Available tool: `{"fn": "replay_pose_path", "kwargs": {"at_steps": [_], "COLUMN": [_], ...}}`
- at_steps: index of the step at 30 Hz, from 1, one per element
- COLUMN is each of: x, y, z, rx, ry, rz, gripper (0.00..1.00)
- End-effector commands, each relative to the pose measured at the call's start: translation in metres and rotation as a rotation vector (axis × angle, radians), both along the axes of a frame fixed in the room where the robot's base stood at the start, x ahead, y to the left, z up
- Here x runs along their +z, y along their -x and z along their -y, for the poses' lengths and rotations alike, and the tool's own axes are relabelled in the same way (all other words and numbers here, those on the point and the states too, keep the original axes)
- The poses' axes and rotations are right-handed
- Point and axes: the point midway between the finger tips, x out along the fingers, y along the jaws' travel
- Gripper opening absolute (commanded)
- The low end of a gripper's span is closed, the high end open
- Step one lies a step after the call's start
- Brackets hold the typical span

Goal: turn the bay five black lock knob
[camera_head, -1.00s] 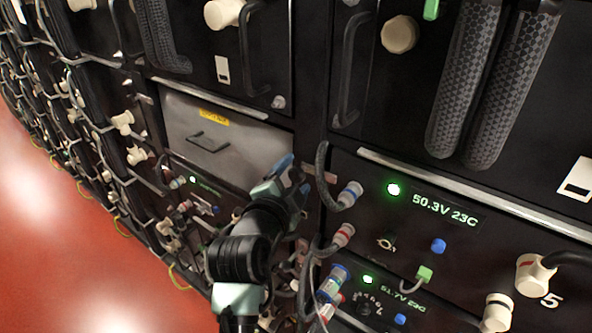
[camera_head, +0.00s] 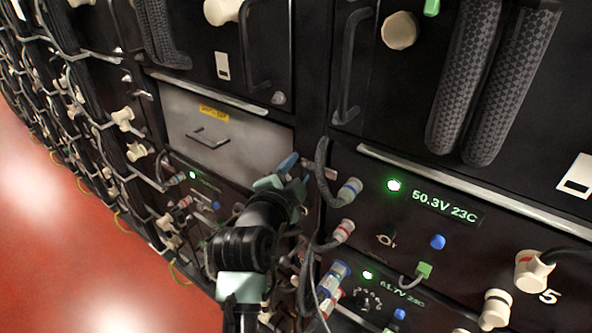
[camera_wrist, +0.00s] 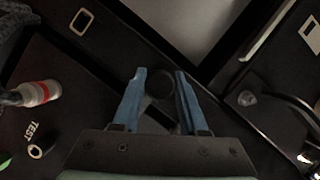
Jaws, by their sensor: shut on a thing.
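My gripper (camera_wrist: 160,74) has its two blue fingers on either side of a dark round knob (camera_wrist: 159,84) in the wrist view, shut on it. The knob looks black on a black panel, and its lower part is hard to make out. In the head view my gripper (camera_head: 283,172) is at the dark post between the grey drawer and the 50.3V module, and it hides the knob there. A white "5" (camera_head: 550,297) marks the module at the right.
The grey drawer (camera_head: 190,130) with a yellow label is just left of my gripper. Cables with a blue-ringed connector (camera_head: 349,191) and a red-ringed connector (camera_head: 343,231) are close on the right. A white-and-red connector (camera_wrist: 38,93) shows in the wrist view. Red floor is open at left.

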Motion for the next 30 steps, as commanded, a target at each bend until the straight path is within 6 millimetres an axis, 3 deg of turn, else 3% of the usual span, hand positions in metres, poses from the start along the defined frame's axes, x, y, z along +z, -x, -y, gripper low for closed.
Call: {"fn": "replay_pose_path", "kwargs": {"at_steps": [11, 30], "x": [0.0010, 0.0008], "y": [-0.0004, -0.0004], "z": [-0.0005, -0.0003], "rx": [0.000, -0.001], "ry": [0.081, 0.543], "rz": [-0.058, -0.395], "gripper": [0.00, 0.00]}}
